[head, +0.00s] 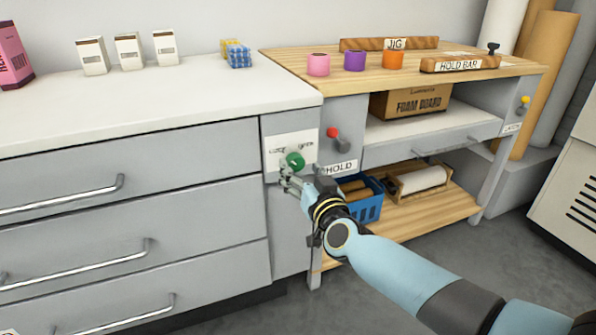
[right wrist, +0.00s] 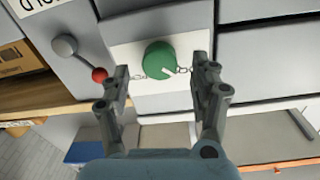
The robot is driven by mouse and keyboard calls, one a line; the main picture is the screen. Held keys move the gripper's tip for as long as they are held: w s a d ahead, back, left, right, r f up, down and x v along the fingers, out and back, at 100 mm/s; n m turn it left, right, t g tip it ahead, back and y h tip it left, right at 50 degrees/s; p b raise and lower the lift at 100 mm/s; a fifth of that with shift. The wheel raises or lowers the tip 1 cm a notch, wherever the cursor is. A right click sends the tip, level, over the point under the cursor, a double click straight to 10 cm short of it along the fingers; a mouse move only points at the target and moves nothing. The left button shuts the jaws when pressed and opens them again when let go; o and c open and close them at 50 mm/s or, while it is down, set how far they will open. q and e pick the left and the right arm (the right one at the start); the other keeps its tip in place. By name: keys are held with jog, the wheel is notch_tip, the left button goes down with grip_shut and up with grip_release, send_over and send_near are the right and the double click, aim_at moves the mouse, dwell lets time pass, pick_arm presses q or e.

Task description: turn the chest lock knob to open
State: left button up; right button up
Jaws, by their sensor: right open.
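The green chest lock knob (head: 294,161) sits on a white plate (head: 280,142) on the grey cabinet front, with labels that seem to read LOCK at left and OPEN at right. My right gripper (head: 286,176) is at the knob's lower left in the head view. In the right wrist view, which is upside down, the green knob (right wrist: 158,57) lies between the tips of my open right gripper (right wrist: 163,80), with gaps on both sides. A white mark on the knob points to that picture's lower right. My left gripper is out of view.
A red-ended lever (head: 337,136) and a HOLD label (head: 340,167) are close right of the plate. Drawers with a bar handle (head: 60,200) are at left. A blue basket (head: 366,207) stands on the low shelf behind my right arm.

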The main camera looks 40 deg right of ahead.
jog(key=shift+x, duration=1.1)
jog(key=c, duration=1.1)
